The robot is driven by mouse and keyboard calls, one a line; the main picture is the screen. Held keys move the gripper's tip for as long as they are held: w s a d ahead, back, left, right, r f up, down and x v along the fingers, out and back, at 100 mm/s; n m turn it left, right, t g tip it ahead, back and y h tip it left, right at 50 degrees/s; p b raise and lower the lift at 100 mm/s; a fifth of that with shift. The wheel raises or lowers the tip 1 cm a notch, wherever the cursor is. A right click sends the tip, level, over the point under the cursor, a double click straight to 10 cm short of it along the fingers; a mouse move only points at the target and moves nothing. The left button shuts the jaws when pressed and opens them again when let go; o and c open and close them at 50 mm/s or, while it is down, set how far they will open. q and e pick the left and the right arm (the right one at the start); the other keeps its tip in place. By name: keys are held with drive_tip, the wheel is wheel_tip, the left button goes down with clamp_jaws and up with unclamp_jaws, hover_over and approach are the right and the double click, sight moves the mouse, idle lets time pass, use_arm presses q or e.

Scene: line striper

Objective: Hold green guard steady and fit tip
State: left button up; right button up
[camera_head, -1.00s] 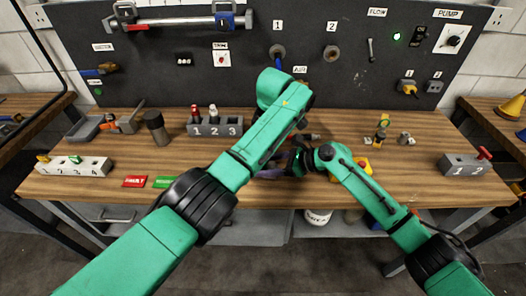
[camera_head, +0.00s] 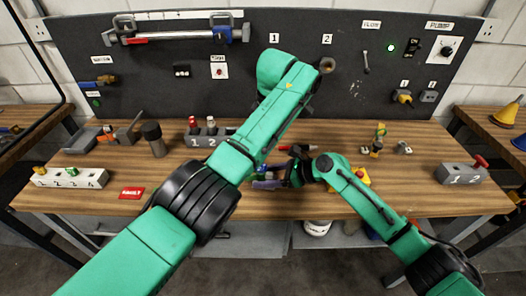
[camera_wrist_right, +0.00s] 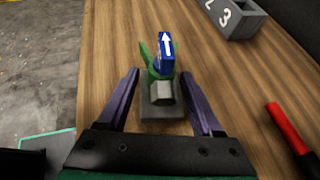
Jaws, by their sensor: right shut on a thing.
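My right gripper (camera_wrist_right: 160,78) has its two purple fingers on either side of a small grey block (camera_wrist_right: 162,122), low over the table. A green guard (camera_wrist_right: 151,66) stands at the block's far end. A blue piece with a white arrow (camera_wrist_right: 166,48) is beside it, seemingly touching. Whether the blue piece is seated cannot be told. I cannot make out the tip with certainty.
A grey numbered holder (camera_head: 190,138) stands behind the left arm. A red-and-black tool (camera_wrist_right: 286,128) lies right of the gripper in the wrist view. A white numbered rack (camera_head: 70,178), red card (camera_head: 131,193) and grey two-slot block (camera_head: 461,174) are toward the sides.

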use_arm(q)
drive_tip(key=shift+r, duration=0.15)
use_arm(e)
drive_tip(key=shift+f, duration=0.1)
drive_tip(key=o, duration=0.8)
drive_tip(key=shift+o, duration=1.1)
use_arm(q)
drive_tip(key=shift+w, duration=0.1)
use_arm(e)
drive_tip(key=shift+w, duration=0.15)
